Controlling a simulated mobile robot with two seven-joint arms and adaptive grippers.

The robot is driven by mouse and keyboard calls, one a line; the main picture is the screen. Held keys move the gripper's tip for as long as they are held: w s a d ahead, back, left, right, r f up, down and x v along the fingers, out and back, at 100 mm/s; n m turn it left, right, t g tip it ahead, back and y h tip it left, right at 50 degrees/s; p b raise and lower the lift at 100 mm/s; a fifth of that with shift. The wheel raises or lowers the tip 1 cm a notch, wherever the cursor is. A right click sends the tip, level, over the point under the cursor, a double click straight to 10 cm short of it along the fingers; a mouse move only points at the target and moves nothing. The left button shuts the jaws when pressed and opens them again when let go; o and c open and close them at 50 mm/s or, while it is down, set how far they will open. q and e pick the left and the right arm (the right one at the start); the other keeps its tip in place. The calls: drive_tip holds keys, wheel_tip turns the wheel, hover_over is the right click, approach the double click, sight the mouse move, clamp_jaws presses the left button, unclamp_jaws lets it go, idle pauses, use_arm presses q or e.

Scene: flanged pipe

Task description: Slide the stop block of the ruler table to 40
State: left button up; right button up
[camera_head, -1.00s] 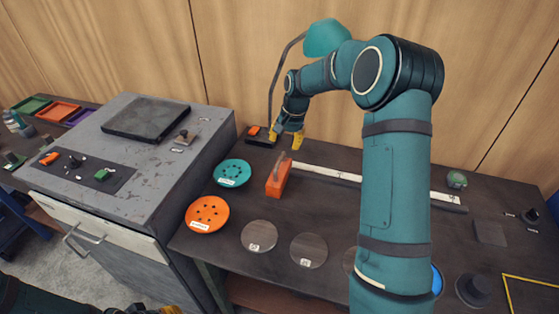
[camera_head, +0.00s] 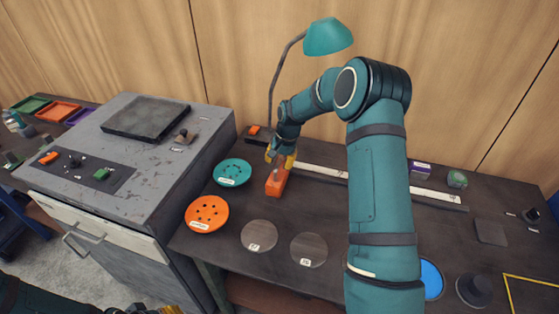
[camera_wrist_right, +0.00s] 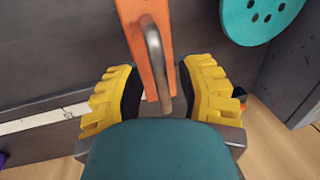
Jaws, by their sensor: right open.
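The orange stop block (camera_head: 277,184) sits at the left end of the white ruler strip (camera_head: 435,195) on the dark table. The ruler's numbers are too small to read. In the right wrist view the block (camera_wrist_right: 133,18) carries a grey bar handle (camera_wrist_right: 154,48). My right gripper (camera_head: 282,158) is at the block's back end. In the wrist view its yellow fingers are open (camera_wrist_right: 161,80), one on each side of the handle, with gaps visible. My left gripper (camera_head: 165,310) shows only as a yellow bit at the bottom edge; its jaws cannot be made out.
A teal disc (camera_head: 232,172) and an orange disc (camera_head: 207,213) lie left of the block. Grey discs (camera_head: 259,235) lie in front. A teal lamp (camera_head: 328,37) rises behind. A small purple-and-white box (camera_head: 420,167) and a green item (camera_head: 457,179) are behind the ruler's right part.

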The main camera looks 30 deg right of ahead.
clamp_jaws()
drive_tip(key=shift+s, duration=0.1)
drive_tip(key=s+d+b, duration=0.2)
drive_tip(key=s+d, duration=1)
drive_tip(key=s, duration=0.3)
drive_tip(key=s+d+b, duration=0.2)
drive_tip(key=s+d, duration=1.1)
drive_tip(key=s, duration=0.2)
drive_tip(key=shift+s+d+f, duration=0.2)
drive_tip(key=shift+s+d, duration=0.1)
drive_tip(key=shift+o, duration=1.5)
unclamp_jaws()
drive_tip(key=shift+w+d+r, duration=0.1)
drive_tip(key=shift+d, duration=0.05)
